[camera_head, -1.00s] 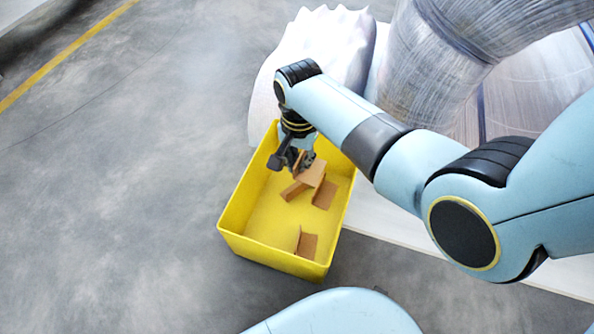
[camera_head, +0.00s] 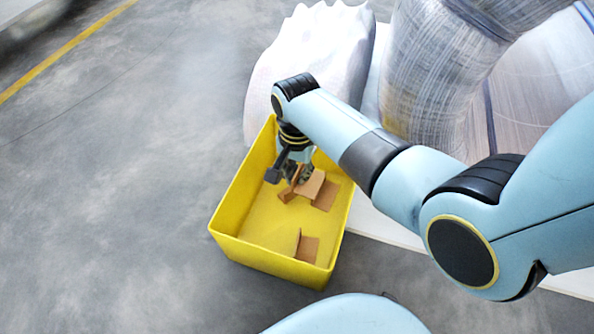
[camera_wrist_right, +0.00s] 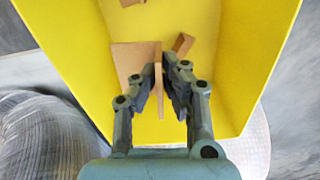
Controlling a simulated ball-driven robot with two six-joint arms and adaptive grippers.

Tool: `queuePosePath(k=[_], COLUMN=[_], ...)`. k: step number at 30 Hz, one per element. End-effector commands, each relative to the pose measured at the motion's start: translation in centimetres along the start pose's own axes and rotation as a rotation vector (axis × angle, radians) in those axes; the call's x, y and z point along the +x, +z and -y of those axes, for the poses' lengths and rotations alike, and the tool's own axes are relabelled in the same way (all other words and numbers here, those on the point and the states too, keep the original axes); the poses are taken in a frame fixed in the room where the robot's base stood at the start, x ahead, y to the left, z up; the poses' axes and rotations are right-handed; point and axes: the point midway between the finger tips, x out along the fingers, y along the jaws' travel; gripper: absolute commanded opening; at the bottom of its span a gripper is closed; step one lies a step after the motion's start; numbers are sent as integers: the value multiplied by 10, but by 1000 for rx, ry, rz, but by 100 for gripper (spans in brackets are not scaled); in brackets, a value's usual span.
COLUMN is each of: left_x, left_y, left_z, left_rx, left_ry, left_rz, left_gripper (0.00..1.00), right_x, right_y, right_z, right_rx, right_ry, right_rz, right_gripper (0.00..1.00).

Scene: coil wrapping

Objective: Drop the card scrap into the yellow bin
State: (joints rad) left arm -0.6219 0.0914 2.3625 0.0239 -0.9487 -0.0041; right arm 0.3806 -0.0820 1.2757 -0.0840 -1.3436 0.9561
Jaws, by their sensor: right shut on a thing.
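The card scrap (camera_head: 311,185) is a folded brown piece held inside the yellow bin (camera_head: 268,261). My right gripper (camera_head: 297,176) reaches down into the bin near its back end and is shut on the scrap. In the right wrist view, the fingers (camera_wrist_right: 166,66) pinch one upright flap of the scrap, and its wider flap (camera_wrist_right: 132,60) spreads to the left. The yellow bin wall (camera_wrist_right: 245,70) surrounds them there. Whether the scrap touches the bin floor or the cards below is unclear. My left gripper is not in view.
Other brown card pieces lie in the bin: one (camera_head: 326,197) beside the held scrap and a folded one (camera_head: 309,247) near the front. A wrapped white bundle (camera_head: 318,50) and a film-wrapped coil (camera_head: 425,75) stand behind. Grey floor (camera_head: 110,190) is clear at left.

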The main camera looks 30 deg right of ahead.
Motion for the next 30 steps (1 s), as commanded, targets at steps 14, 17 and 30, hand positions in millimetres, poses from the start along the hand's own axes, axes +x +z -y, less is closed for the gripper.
queuePosePath(k=[14,17,30], left_x=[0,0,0], left_y=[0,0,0], left_z=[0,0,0], left_rx=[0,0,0], left_ry=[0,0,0], left_rz=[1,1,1], left_gripper=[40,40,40], right_x=[0,0,-67], right_y=[0,0,0], right_z=[0,0,0], right_rx=[0,0,0], right_ry=[0,0,-3], right_rz=[0,0,-2], right_gripper=[33,33,33])
